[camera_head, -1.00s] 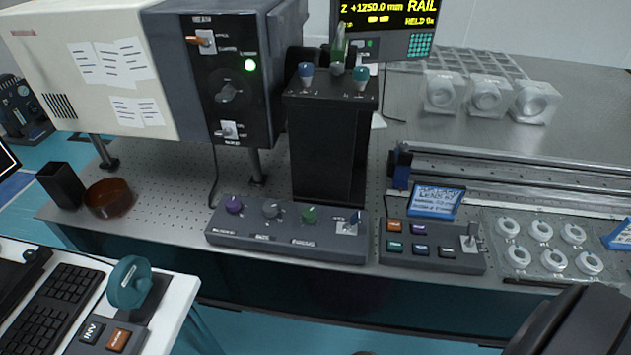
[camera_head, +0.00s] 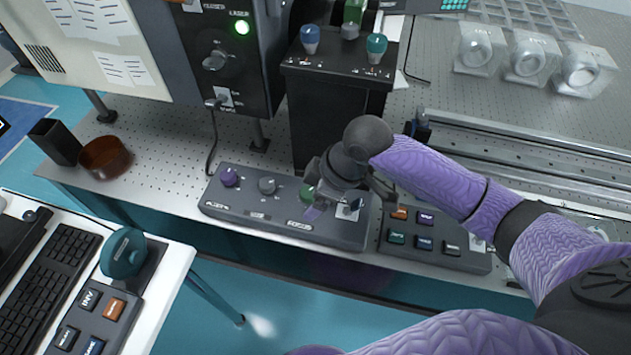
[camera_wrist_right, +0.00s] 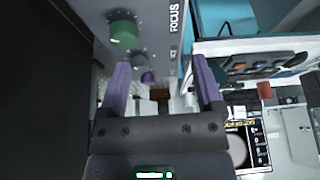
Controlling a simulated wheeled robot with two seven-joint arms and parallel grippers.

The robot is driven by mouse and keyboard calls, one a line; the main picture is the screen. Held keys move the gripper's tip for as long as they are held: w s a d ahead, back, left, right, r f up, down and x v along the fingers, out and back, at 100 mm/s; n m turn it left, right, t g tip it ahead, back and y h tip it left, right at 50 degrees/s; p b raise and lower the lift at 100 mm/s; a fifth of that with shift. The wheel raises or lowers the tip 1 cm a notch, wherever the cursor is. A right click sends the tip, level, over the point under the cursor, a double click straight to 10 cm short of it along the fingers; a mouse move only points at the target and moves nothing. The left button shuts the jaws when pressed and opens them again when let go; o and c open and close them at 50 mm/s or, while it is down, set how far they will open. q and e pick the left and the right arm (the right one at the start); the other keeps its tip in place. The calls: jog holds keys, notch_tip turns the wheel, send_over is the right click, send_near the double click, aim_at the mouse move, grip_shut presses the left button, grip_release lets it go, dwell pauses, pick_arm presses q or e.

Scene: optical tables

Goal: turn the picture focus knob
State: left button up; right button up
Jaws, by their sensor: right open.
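A grey control box (camera_head: 280,222) on the optical table's front edge carries a purple knob (camera_head: 229,177), a grey knob (camera_head: 267,186) and a green knob (camera_head: 307,192). My right gripper (camera_head: 318,205) hangs over the box's right part, close by the green knob and partly covering it. In the right wrist view, the gripper (camera_wrist_right: 160,62) is open with nothing between its purple fingers. There the green knob (camera_wrist_right: 124,33) lies ahead and left of the fingers, near a "FOCUS" label (camera_wrist_right: 174,18). Contact with the knob cannot be told. My left gripper is not in view.
A black box (camera_head: 335,110) with blue and teal knobs stands behind the control box. A smaller button box (camera_head: 435,240) sits right of it under my forearm. A white desk (camera_head: 165,285) with a keyboard and teal handwheel (camera_head: 123,253) is at lower left.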

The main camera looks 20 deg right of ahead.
aim_at(309, 192)
jog(key=w+d+r, duration=0.3)
jog(key=d, duration=0.1)
jog(key=b+x, duration=0.3)
jog(key=x, duration=0.6)
jog(key=shift+s+r+b, duration=0.1)
jog(key=shift+b, duration=0.2)
jog(key=shift+a+f, duration=0.25)
jog(key=shift+f, duration=0.1)
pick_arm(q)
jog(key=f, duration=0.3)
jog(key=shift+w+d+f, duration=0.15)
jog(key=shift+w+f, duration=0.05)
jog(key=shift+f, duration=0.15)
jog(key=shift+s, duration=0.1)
pick_arm(e)
grip_shut()
